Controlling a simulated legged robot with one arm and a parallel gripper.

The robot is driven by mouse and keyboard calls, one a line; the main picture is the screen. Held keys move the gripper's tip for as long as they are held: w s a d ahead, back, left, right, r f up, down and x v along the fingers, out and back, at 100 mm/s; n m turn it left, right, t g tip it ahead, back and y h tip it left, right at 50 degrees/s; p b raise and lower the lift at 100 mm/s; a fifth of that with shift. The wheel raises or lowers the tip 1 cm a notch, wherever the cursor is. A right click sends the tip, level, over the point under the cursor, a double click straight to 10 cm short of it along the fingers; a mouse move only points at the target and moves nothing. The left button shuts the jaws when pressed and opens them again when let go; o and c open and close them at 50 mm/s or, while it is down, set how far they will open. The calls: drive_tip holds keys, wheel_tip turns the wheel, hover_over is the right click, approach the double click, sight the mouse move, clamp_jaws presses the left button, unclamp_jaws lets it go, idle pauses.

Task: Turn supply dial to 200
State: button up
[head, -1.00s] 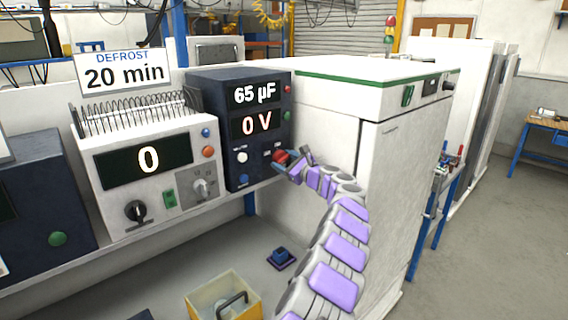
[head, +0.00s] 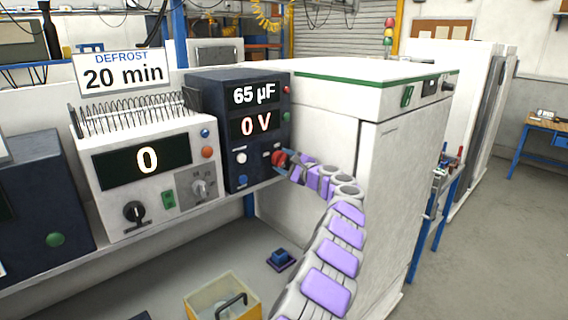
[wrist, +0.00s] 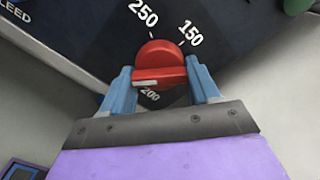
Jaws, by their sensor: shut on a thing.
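The dark blue supply unit (head: 237,100) shows "65 µF" and "0 V" on its displays. Its red dial (head: 279,158) is at the lower right of its front. In the wrist view the red dial (wrist: 160,62) has a white mark across its lower part. The labels 250 and 150 are above the dial, and 200 is just below it, partly covered. My gripper (head: 284,161) is at the dial. In the wrist view the blue fingers of my gripper (wrist: 163,85) are on both sides of the dial, shut on it.
A white unit (head: 150,190) reading 0 stands left under a "DEFROST 20 min" sign (head: 122,72). A white cabinet (head: 330,130) stands close right of the supply. A yellow box (head: 215,300) and a blue object (head: 281,257) are below the shelf.

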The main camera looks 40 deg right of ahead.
drive_tip(key=shift+d+f+n, duration=0.1)
drive_tip(key=shift+f+n, duration=0.05)
drive_tip(key=shift+n, duration=6.55)
drive_tip(key=o, duration=1)
drive_tip(key=shift+r, duration=0.25)
drive_tip(key=shift+s+r, duration=0.1)
